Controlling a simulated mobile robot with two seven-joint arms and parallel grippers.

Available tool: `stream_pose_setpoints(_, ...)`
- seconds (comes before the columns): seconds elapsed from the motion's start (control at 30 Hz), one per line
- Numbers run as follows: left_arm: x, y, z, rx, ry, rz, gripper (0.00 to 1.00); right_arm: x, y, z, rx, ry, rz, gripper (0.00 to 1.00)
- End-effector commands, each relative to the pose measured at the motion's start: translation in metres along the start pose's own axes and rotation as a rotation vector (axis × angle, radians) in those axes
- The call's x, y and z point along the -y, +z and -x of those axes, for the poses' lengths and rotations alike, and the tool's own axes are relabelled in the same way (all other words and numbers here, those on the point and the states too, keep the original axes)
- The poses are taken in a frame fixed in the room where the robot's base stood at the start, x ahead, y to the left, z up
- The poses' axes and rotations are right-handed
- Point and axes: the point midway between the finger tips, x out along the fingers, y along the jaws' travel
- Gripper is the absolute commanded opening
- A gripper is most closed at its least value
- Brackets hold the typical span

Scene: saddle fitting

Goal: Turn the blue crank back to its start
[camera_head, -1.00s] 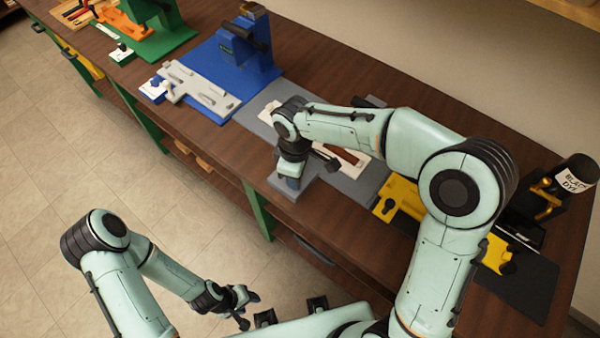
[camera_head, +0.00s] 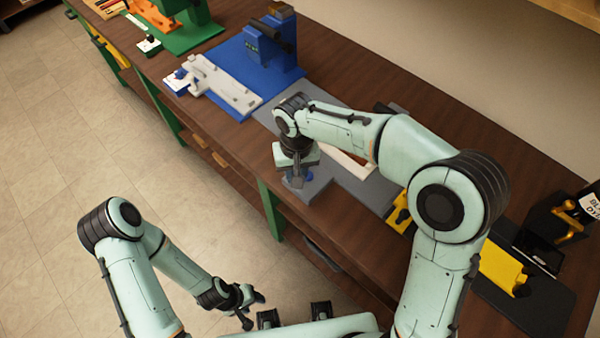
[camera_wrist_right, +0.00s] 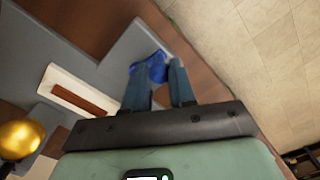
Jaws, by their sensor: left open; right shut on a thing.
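The blue crank (camera_wrist_right: 149,62) shows at the fingertips of my right gripper (camera_wrist_right: 162,72) in the right wrist view. The two fingers are shut on it, and they hide part of it. In the head view my right gripper (camera_head: 297,178) points down over the front end of the grey plate, and a small bit of blue shows beside it. My left gripper (camera_head: 244,304) is open and empty, low in front of the bench, well away from the crank.
The grey plate (camera_head: 349,187) carries a white frame with a brown slot (camera_wrist_right: 80,98). A blue fixture (camera_head: 262,62) with a pale grey part stands to the left. Yellow pieces (camera_head: 502,266) and a black stand (camera_head: 556,222) are at the right. A brass ball (camera_wrist_right: 20,140) shows in the wrist view.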

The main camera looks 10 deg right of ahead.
Motion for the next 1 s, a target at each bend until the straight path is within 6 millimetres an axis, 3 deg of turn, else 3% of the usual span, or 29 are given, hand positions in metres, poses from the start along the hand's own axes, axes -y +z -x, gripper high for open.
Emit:
stream_pose_setpoints(0.5, -0.003, -0.003, 0.005, -0.004, 0.001, -0.001, 0.51, 0.007, -0.021, 0.002, -0.013, -0.004, -0.490, 0.00)
stream_pose_setpoints(1.0, -0.007, -0.006, 0.013, -0.009, 0.003, -0.003, 0.51, 0.001, -0.041, 0.002, -0.023, -0.006, -0.965, 0.00)
